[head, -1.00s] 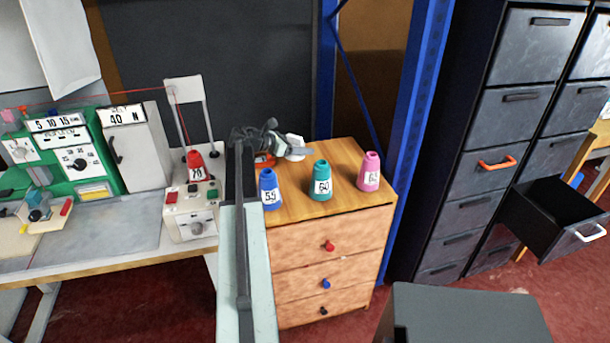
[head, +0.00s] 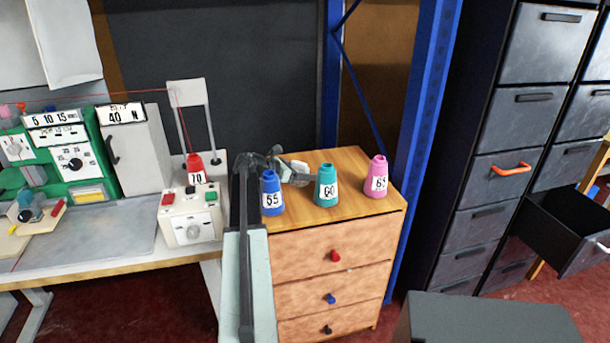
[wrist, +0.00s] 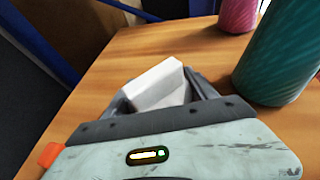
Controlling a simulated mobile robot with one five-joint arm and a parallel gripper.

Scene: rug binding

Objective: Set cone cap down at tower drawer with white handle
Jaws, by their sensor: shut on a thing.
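My gripper (head: 289,174) is shut on a small white angular piece, the cone cap (wrist: 158,84), also visible in the head view (head: 300,166). Both are over the wooden top of the drawer chest (head: 335,160), behind the blue and teal cones; whether the cap touches the top I cannot tell. The tower drawer (head: 562,222) is pulled open at the far right of the head view. Its white handle (head: 604,246) is partly cut off by the picture edge. My gripper is well to the left of it.
Blue cone 55 (head: 272,194), teal cone 60 (head: 326,187) and pink cone 65 (head: 376,178) stand on the chest. A blue post (head: 425,120) rises between chest and dark cabinet. An orange handle (head: 511,169) marks a shut drawer. The machine bench (head: 90,240) is left.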

